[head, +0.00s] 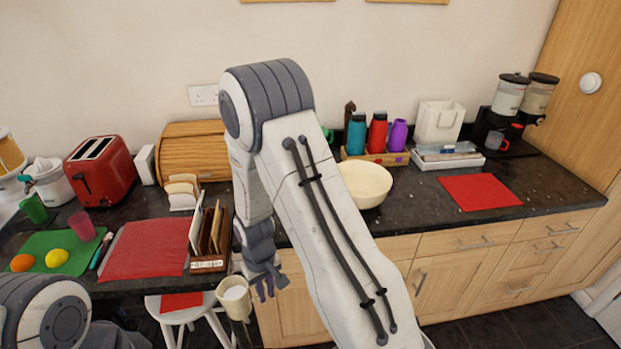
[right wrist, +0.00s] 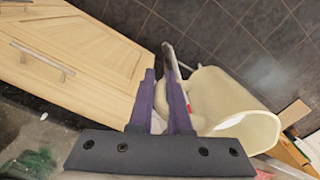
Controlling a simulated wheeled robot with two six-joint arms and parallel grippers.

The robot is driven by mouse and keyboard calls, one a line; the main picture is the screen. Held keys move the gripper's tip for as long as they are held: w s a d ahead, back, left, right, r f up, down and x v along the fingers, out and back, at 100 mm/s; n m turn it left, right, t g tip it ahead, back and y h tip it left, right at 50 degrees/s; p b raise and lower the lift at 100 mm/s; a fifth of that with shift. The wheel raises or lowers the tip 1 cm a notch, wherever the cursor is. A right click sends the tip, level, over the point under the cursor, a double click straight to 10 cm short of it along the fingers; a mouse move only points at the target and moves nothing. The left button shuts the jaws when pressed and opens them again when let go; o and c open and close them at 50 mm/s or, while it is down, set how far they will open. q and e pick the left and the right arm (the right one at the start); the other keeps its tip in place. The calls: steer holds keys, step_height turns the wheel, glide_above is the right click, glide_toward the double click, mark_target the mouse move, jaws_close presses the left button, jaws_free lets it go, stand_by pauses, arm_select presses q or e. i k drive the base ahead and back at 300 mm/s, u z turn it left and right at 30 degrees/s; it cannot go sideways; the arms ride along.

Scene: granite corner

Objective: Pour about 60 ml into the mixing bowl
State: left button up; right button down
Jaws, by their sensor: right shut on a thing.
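The mixing bowl (head: 366,186) is a wide cream bowl on the dark counter, right of my right arm, which hides its left edge. A cream jug (head: 236,306) with white contents is in front of the counter, its mouth facing up in the head view. My right gripper (head: 262,289) is shut on it, left of and lower than the bowl. In the right wrist view, the purple fingers (right wrist: 160,62) close at the handle side of the jug (right wrist: 225,95). My left gripper is not in view.
A white stool (head: 185,312) stands below the jug. A wooden rack (head: 208,264) and red mat (head: 145,250) lie on the left counter. Coloured bottles in a tray (head: 378,157) stand behind the bowl. Counter right of the bowl is clear up to another red mat (head: 480,192).

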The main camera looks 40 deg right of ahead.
mark_target(367, 184)
steer(key=u, duration=2.35)
steer(key=k, duration=1.95)
steer(key=z, duration=1.6)
steer(key=i, duration=0.55)
